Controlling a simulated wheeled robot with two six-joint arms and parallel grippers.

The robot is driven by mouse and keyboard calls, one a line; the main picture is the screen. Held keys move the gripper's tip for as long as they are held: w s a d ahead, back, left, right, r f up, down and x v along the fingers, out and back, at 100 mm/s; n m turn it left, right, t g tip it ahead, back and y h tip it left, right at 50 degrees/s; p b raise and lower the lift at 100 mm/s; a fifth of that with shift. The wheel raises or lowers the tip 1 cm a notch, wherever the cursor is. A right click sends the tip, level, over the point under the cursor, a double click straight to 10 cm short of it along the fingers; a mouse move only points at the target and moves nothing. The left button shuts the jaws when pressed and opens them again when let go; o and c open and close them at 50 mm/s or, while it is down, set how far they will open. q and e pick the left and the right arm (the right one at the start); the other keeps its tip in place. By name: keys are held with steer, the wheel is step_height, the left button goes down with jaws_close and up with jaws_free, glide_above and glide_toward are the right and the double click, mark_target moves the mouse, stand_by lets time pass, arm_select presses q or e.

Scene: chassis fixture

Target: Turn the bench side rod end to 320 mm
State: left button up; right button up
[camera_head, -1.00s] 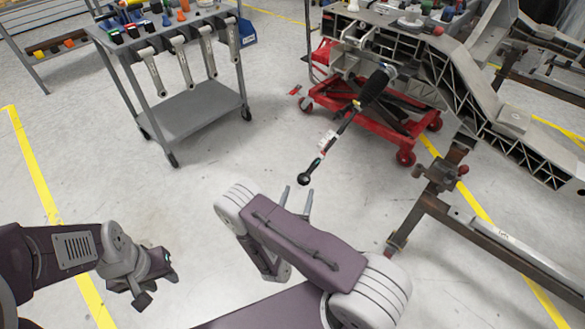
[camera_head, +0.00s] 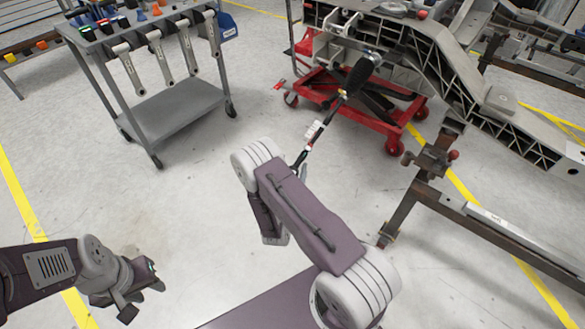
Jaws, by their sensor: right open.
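A thin dark steering rod (camera_head: 311,138) with a white label and a ribbed black boot (camera_head: 359,77) sticks out from the grey chassis (camera_head: 425,57) toward me, sloping down. Its near end goes behind the wrist of my right arm (camera_head: 258,160), so the round rod end is hidden. The fingers of my right gripper are hidden behind that wrist, close to the rod's near end; I cannot see whether they touch it. My left gripper (camera_head: 141,297) hangs at the lower left, far from the rod, seemingly empty. Its jaw gap is unclear.
A red wheeled lift (camera_head: 392,140) stands under the chassis. A steel stand (camera_head: 470,225) with a clamp is to the right. A grey tool cart (camera_head: 172,108) with hanging arms stands at the upper left. The floor between cart and lift is clear.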

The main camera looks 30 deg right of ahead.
steer(key=shift+w+d, duration=0.1)
jaws_close()
steer(key=g+p, duration=0.1)
steer(key=p, duration=0.1)
steer(key=n+g+h+p, duration=0.1)
steer(key=g, duration=0.1)
steer(key=shift+s+d+f+p, duration=0.1)
steer(key=shift+s+d+p, duration=0.05)
steer(key=shift+s+p, duration=0.2)
steer(key=shift+s+d+f+n+g+h+p, duration=0.15)
steer(key=shift+n+g+h+p, duration=0.3)
steer(key=shift+g, duration=0.45)
jaws_free()
